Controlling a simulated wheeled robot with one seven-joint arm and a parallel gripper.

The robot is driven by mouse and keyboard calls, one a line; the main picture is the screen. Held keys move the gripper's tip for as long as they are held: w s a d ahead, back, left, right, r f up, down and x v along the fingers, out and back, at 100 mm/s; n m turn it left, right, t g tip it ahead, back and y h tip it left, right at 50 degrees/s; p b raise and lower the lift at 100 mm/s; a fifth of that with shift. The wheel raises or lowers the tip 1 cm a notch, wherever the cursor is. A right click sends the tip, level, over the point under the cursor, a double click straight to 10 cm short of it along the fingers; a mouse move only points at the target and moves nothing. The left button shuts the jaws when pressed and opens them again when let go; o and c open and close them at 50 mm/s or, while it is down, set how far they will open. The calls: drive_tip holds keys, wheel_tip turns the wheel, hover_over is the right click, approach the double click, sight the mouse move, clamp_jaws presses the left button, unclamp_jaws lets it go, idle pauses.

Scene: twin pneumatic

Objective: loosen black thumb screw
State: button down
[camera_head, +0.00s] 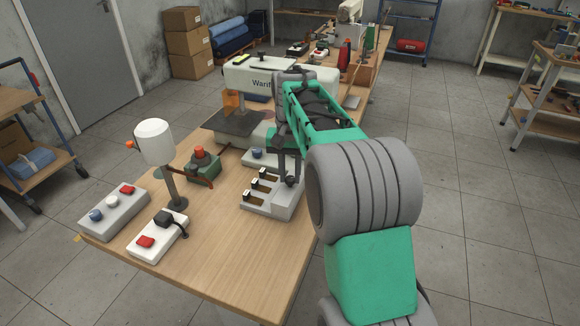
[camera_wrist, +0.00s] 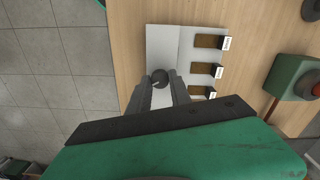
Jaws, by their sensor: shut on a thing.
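The black thumb screw (camera_wrist: 159,77) is a dark round knob on the pale grey block (camera_wrist: 158,40), seen in the wrist view between my fingertips. My gripper (camera_wrist: 160,84) points down over the block and is shut on the knob, with a finger on each side. In the head view my gripper (camera_head: 289,180) reaches down to the right part of the block (camera_head: 258,209), and the fingers hide most of the knob there. Whether the screw has turned cannot be told.
The block has several brown slots with black-and-white tabs (camera_head: 254,184) beside the knob. A green box with a red button (camera_head: 203,165), a white lamp-like post (camera_head: 156,145), a white switch box (camera_head: 157,240) and a grey button box (camera_head: 113,214) stand left. The table's front (camera_head: 240,270) is clear.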

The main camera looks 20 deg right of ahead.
sight(290, 178)
drive_tip(key=n+p, duration=0.2)
drive_tip(key=n, duration=0.1)
drive_tip(key=shift+r+n, duration=0.2)
drive_tip(key=shift+n, duration=0.1)
drive_tip(key=shift+f+n+p, duration=0.1)
drive_tip(key=shift+n+p, duration=0.9)
drive_tip(key=shift+n, duration=1)
drive_tip(key=c, duration=1.2)
unclamp_jaws()
drive_tip(key=shift+f, duration=0.1)
wheel_tip(290, 178, up, 7)
drive_tip(key=shift+r, duration=0.4)
